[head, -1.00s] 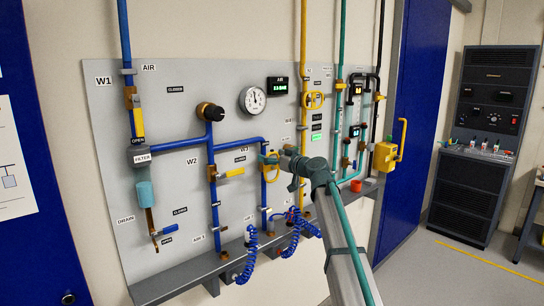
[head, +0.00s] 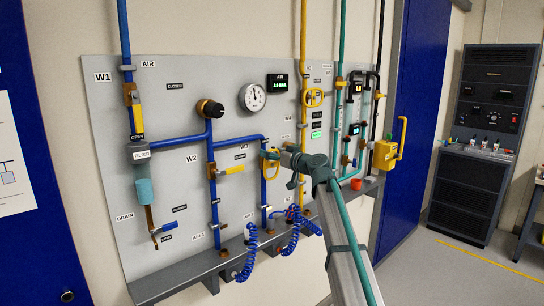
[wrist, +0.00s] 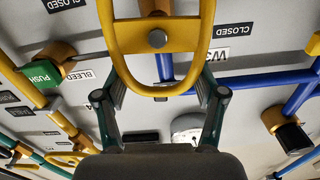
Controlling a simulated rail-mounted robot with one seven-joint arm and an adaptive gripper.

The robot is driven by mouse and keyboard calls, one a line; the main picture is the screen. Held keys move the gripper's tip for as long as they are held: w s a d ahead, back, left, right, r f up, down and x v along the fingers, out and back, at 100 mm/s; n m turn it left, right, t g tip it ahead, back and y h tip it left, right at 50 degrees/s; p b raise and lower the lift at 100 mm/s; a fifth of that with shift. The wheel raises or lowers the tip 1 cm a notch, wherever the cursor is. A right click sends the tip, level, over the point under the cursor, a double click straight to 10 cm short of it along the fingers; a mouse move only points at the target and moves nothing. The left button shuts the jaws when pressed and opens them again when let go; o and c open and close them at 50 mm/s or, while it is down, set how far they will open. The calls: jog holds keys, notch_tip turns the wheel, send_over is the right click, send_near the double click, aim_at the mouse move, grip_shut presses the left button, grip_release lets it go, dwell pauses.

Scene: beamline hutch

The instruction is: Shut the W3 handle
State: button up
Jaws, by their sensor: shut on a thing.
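The W3 handle is a yellow loop on a blue pipe, seen in the head view (head: 267,164) below the W3 label. In the wrist view the loop (wrist: 158,91) fills the upper middle, with a round bolt on its crossbar. My gripper (head: 278,157) reaches it from the right. In the wrist view the two dark green fingers of my gripper (wrist: 160,92) are on either side of the loop's rounded end, shut on it. The W3 label (wrist: 214,55) and a CLOSED label (wrist: 234,30) show beside the handle. The exact finger contact is partly hidden.
The W2 yellow handle (head: 231,170) is left of W3. A yellow pipe with a loop handle (head: 314,97) is at upper right. Coiled blue hoses (head: 247,255) hang below the panel. A yellow box (head: 385,155) stands farther right.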

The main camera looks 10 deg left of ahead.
jog(key=m, duration=0.1)
jog(key=m+b, duration=0.1)
jog(key=w+d+m+b, duration=0.1)
jog(key=m, duration=0.1)
jog(key=shift+w+f, duration=0.1)
jog(key=shift+f, duration=0.25)
jog(key=m, duration=0.3)
jog(key=w+d+f+m, duration=0.1)
jog(key=shift+m+b, duration=0.3)
jog(key=shift+w+d+f+m+p, duration=0.1)
jog(key=shift+f+m+p, duration=0.3)
jog(key=shift+m, duration=0.95)
jog(key=shift+w+d+f+m+p, duration=0.15)
jog(key=shift+f+m, duration=0.4)
jog(key=shift+m, duration=0.85)
jog(key=shift+w+d+f+m+p, duration=0.1)
jog(key=shift+f+m+p, duration=0.3)
jog(key=shift+m, duration=0.95)
jog(key=o, duration=1.1)
jog(key=shift+c, duration=0.2)
